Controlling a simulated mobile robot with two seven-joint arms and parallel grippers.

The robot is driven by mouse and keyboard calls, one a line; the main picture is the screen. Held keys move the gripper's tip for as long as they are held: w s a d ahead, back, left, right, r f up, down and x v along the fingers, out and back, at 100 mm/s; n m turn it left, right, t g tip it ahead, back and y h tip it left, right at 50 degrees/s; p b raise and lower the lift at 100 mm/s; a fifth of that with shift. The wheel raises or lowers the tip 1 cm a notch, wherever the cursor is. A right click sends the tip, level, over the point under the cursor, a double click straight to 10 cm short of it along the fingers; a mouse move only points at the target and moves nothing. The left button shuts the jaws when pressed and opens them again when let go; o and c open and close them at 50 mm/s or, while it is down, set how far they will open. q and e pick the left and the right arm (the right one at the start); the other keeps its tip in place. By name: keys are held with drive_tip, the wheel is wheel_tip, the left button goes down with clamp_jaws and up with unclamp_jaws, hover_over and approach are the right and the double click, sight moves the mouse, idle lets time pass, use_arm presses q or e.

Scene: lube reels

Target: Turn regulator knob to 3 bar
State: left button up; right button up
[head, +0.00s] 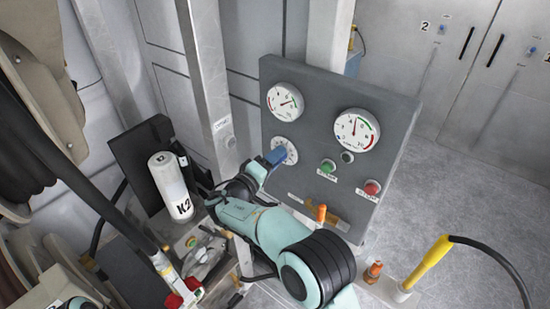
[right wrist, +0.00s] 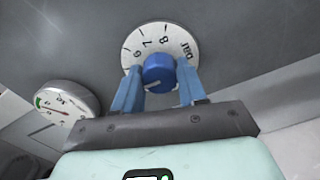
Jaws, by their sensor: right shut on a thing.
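The regulator knob (right wrist: 159,73) is round and blue, on a white dial plate (right wrist: 160,39) with the figures 6, 7, 8 and "bar" showing. A pale line on the knob's face points down-left in the right wrist view; the figure it faces cannot be read. My right gripper (right wrist: 159,88) has its blue fingers on either side of the knob and is shut on it. In the head view my right gripper (head: 276,157) reaches the dial plate (head: 290,143) on the grey panel (head: 310,118) and hides the knob. My left gripper is not in view.
Two round gauges (head: 285,101) (head: 357,129) sit on the panel. A green button (head: 327,166), a black one (head: 347,157) and a red one (head: 372,188) are right of the dial. A white K2 canister (head: 170,185) stands left. A yellow-handled hose (head: 430,262) is at lower right.

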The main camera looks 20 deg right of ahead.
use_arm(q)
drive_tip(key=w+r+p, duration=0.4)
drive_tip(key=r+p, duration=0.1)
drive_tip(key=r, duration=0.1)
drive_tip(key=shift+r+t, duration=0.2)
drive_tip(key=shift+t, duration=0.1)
use_arm(e)
drive_tip(key=shift+r+n, duration=0.1)
drive_tip(key=shift+n, duration=5.4)
drive_tip(key=o, duration=1.1)
drive_tip(key=shift+c, duration=0.2)
